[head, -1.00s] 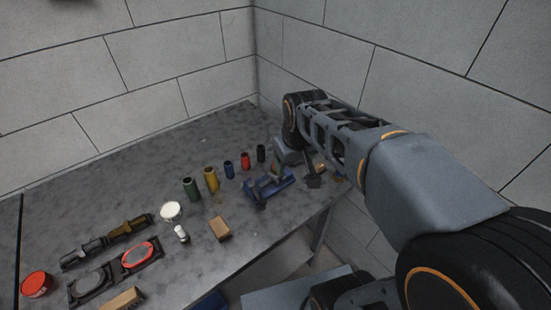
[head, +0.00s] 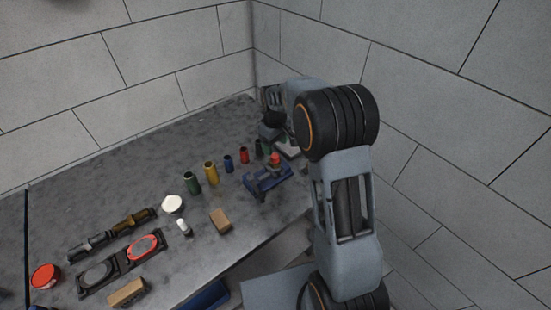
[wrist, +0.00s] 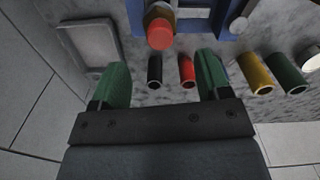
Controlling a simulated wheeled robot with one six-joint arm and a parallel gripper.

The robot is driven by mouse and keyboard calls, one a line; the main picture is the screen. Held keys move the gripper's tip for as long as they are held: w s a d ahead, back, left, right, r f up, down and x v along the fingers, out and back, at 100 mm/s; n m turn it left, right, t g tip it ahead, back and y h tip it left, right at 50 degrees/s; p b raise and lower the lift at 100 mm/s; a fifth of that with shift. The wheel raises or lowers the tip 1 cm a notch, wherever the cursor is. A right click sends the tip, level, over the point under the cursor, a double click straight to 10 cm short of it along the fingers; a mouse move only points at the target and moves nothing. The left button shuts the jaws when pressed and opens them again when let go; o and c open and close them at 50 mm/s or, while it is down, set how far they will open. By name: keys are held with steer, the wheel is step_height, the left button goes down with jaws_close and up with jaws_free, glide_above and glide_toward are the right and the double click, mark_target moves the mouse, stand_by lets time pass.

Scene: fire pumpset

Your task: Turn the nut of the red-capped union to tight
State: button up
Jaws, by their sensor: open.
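The union's red cap (head: 274,158) stands on the blue fixture (head: 268,181) near the bench's right end. In the wrist view the red cap (wrist: 160,34) is at the top centre, with a brownish nut (wrist: 161,11) partly showing beyond it, against the blue fixture (wrist: 200,24). My gripper (wrist: 164,72) is open and empty, its two green fingers wide apart. The cap lies beyond the fingertips, apart from them. In the head view my arm's end is behind the fixture, and its fingers are not clear.
A black sleeve (wrist: 155,72) and a red sleeve (wrist: 187,71) show between my fingers. Yellow (wrist: 256,74) and green (wrist: 289,74) sleeves are to the right. A grey tray-like plate (wrist: 90,42) is at left. Walls stand close behind the bench (head: 110,165).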

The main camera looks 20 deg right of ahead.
mark_target(275, 156)
step_height(275, 156, down, 8)
steer(key=shift+f+p, duration=0.15)
steer(key=shift+p, duration=0.45)
steer(key=shift+c, duration=0.4)
steer(key=c, duration=0.8)
steer(key=shift+c, duration=0.2)
